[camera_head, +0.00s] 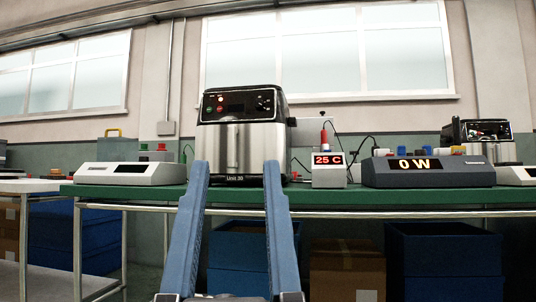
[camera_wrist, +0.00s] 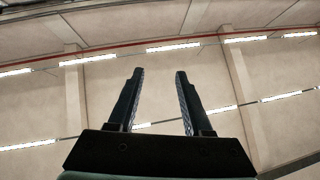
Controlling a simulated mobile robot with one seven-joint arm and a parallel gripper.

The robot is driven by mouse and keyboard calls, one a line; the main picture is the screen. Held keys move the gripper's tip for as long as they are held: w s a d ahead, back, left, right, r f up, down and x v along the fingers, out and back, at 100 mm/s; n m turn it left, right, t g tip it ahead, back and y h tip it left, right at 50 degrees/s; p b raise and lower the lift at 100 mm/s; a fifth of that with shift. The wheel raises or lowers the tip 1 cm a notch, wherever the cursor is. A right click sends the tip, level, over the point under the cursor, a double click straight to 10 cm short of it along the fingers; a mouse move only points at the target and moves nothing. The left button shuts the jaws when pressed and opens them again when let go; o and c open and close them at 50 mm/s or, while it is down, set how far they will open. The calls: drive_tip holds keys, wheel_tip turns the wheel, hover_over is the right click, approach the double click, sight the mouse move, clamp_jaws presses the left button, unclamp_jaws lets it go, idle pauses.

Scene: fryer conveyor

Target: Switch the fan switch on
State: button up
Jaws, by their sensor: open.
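My gripper (camera_head: 234,168) is open and empty in the head view, its two long blue fingers pointing up in front of the bench. The wrist view shows its two dark fingers (camera_wrist: 158,72) apart, with only ceiling and lights beyond. A steel and black air fryer (camera_head: 240,135) marked "Unit 39" stands on the green bench behind the fingers. Red and green buttons or lights (camera_head: 220,104) show at the left of its top panel. I cannot make out which control is the fan switch. The fryer is apart from my gripper, as far as I can tell.
The green bench (camera_head: 400,198) runs across the view. A "25 C" display box (camera_head: 329,175) and a dark "0 W" meter (camera_head: 425,178) stand right of the fryer, with cables. A white device (camera_head: 128,178) stands left. Blue bins (camera_head: 440,245) and a cardboard box (camera_head: 345,275) are below.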

drive_tip(key=shift+c, duration=0.2)
drive_tip(key=shift+c, duration=1.2)
drive_tip(key=shift+r+p, duration=0.35)
drive_tip(key=shift+c, duration=1.2)
wheel_tip(320, 180, up, 32)
drive_tip(key=p, duration=3.1)
drive_tip(key=shift+f+p, duration=0.15)
drive_tip(key=shift+p, duration=0.15)
clamp_jaws()
drive_tip(key=shift+f, duration=0.15)
drive_tip(key=shift+w, duration=0.1)
